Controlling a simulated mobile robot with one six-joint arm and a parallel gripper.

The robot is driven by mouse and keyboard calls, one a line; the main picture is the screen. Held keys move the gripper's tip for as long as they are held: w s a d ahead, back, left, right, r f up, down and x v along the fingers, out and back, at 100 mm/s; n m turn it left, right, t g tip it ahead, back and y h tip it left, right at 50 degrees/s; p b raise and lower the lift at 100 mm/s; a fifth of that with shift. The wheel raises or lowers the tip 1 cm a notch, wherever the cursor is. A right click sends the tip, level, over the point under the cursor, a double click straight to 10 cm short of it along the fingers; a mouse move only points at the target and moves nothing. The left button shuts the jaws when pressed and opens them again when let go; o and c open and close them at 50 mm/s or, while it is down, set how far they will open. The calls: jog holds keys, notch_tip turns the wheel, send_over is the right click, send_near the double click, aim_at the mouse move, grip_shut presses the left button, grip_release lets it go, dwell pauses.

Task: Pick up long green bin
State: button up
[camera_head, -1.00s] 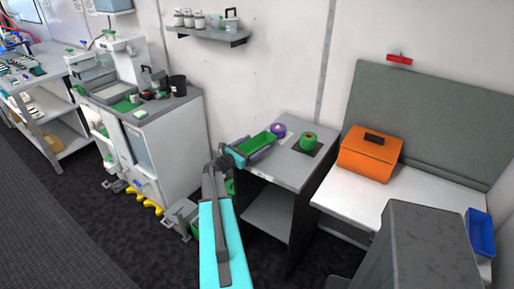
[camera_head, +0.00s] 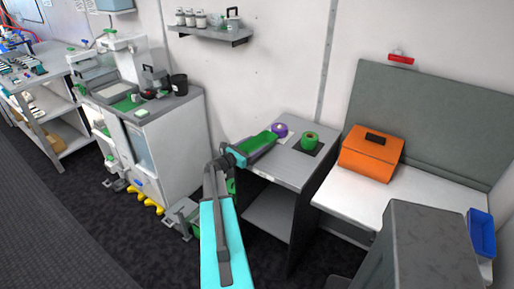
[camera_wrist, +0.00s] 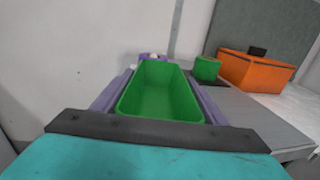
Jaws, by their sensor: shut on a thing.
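The long green bin (camera_head: 262,141) is over the left part of the small grey table in the head view. In the wrist view the bin (camera_wrist: 160,92) is empty and lies lengthwise between the purple-grey fingers of my gripper (camera_wrist: 160,95). My gripper (camera_head: 258,146) is shut on the bin, with one finger along each long side. I cannot tell whether the bin's underside touches the table top.
The grey table (camera_head: 285,168) also holds a green round container (camera_head: 310,140) on a dark square and a purple roll (camera_head: 280,130). An orange box (camera_head: 371,154) stands on the white bench (camera_head: 365,194) to the right. A white cabinet (camera_head: 160,140) stands to the left.

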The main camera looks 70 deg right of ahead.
jog(key=shift+r, duration=0.1)
jog(key=shift+r+b, duration=0.65)
jog(key=shift+r, duration=0.35)
jog(key=shift+s+a+r+b, duration=0.15)
jog(key=shift+a+r+b, duration=0.25)
jog(key=shift+r, duration=0.25)
jog(key=s+a+b, duration=0.2)
jog(key=a, duration=0.5)
jog(key=s+a+r+b, duration=0.1)
jog(key=s+a+b, duration=0.1)
jog(key=a, duration=0.5)
jog(key=shift+a+r, duration=0.25)
jog(key=shift+a, duration=0.05)
